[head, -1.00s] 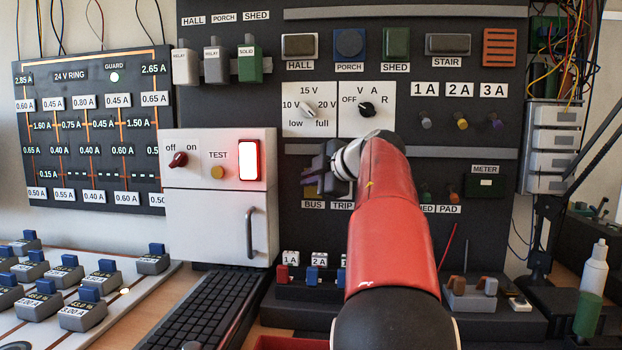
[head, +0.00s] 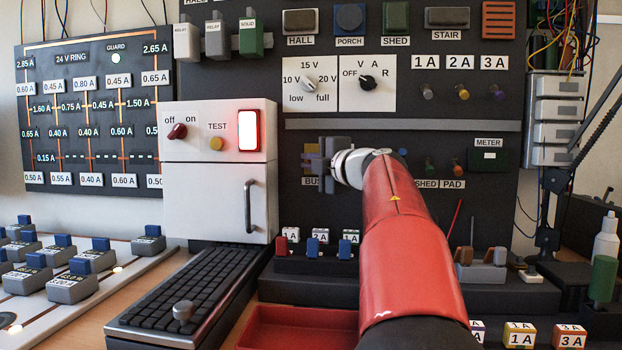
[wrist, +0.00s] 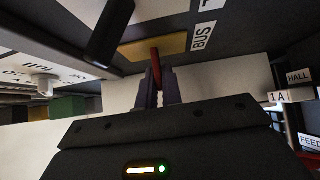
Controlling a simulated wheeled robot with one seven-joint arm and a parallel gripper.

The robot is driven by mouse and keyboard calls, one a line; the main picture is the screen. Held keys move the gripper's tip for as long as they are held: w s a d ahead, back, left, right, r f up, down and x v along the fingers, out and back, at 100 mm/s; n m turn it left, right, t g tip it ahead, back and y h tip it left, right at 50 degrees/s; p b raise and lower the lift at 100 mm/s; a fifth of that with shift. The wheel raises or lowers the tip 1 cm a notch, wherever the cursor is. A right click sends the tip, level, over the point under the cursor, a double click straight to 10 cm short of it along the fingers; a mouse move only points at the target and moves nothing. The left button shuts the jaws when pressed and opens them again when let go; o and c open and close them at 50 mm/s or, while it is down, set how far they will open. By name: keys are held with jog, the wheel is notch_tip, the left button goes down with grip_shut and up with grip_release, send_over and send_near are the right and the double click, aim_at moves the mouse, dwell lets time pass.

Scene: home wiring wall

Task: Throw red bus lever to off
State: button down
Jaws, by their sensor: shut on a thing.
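The red bus lever (wrist: 155,55) stands out from a brass-yellow plate (wrist: 134,50) beside the BUS label (wrist: 201,38) in the wrist view. My gripper (wrist: 157,88) is shut on the lever, with its two purple-grey fingers around the lever's outer end. In the head view my gripper (head: 326,165) is against the dark panel, just above the BUS label (head: 311,183). It hides the lever and most of the plate there; a yellow bit of the plate (head: 309,163) shows at its left.
A white cabinet (head: 205,200) with a handle stands close at the left of my gripper. A grey rail (head: 450,125) runs above. Several small fuse levers (head: 313,247) stand below, with a red tray (head: 295,325) at the front. Other small knobs (head: 430,167) sit at the right.

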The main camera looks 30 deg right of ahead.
notch_tip(320, 180, down, 2)
jog(key=n+t+b, duration=0.1)
jog(key=n+b, duration=0.1)
jog(key=b, duration=0.2)
jog(key=shift+w+d+t+y, duration=0.1)
jog(key=shift+t+y, duration=0.3)
jog(key=shift+w+d+f+n+t+y+b, duration=0.1)
jog(key=shift+n+t+y+b, duration=0.3)
jog(key=shift+n+b, duration=0.3)
jog(key=shift+w+f+n+t+y+b, duration=0.1)
jog(key=shift+n+t+y+b, duration=0.25)
jog(key=shift+n+b, duration=0.3)
jog(key=shift+r, duration=0.1)
jog(key=c, duration=1.8)
grip_release()
jog(key=shift+c, duration=0.2)
jog(key=shift+s, duration=0.1)
jog(key=s+d+f, duration=0.1)
jog(key=s+d, duration=0.2)
jog(key=s, duration=1.1)
jog(key=shift+s+d, duration=0.15)
jog(key=shift+d, duration=0.25)
